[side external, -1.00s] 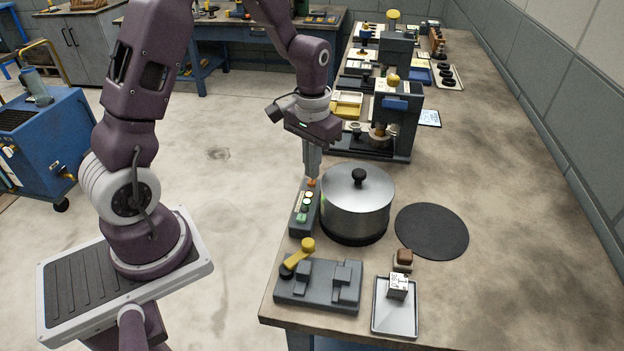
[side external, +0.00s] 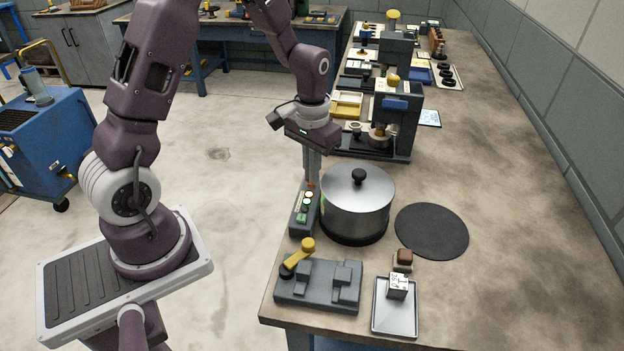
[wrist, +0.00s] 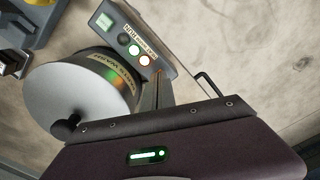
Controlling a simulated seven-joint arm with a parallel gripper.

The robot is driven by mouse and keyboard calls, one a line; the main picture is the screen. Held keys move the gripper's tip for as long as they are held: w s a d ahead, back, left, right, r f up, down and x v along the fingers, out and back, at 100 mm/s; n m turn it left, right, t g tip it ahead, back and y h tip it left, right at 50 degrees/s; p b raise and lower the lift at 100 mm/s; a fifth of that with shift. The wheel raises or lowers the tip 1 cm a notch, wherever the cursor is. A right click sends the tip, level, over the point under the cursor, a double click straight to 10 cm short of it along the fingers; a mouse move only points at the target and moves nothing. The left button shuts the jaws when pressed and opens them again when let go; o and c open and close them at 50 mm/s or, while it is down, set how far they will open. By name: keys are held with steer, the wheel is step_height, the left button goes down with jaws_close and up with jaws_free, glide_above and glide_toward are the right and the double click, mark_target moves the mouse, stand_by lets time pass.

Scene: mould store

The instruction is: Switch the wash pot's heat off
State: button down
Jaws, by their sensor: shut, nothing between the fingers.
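The wash pot (side external: 357,208) is a steel pot with a black-knobbed lid, standing on the bench; its lid and labelled band (wrist: 113,72) also show in the wrist view. A grey control box (side external: 303,216) with a row of coloured buttons sits against its left side. In the wrist view the box (wrist: 112,10) shows a green square, a dark round button, pale round lights and an orange-red glow at its near end. My gripper (side external: 311,183) is shut and empty, fingers pointing down at the box's far end, by the orange button. Whether the fingertips touch it is hidden.
A black round mat (side external: 431,231) lies right of the pot. In front are a grey fixture (side external: 318,286) with a yellow lever and a tray (side external: 394,318) with a white block. A dark press (side external: 396,125) stands behind. The bench's right side is clear.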

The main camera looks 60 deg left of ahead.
step_height(320, 180, up, 10)
stand_by(0.9)
steer(key=shift+f, duration=0.1)
steer(key=s+d+r+m+t, duration=0.1)
steer(key=s+d+r, duration=0.3)
steer(key=s, duration=0.5)
steer(key=s+d+r+m+t, duration=0.2)
steer(key=s+d+r+t, duration=0.2)
steer(key=s, duration=0.6)
step_height(320, 180, up, 3)
steer(key=shift+d+f+t, duration=0.2)
steer(key=shift+d+t, duration=0.1)
steer(key=shift+d, duration=0.25)
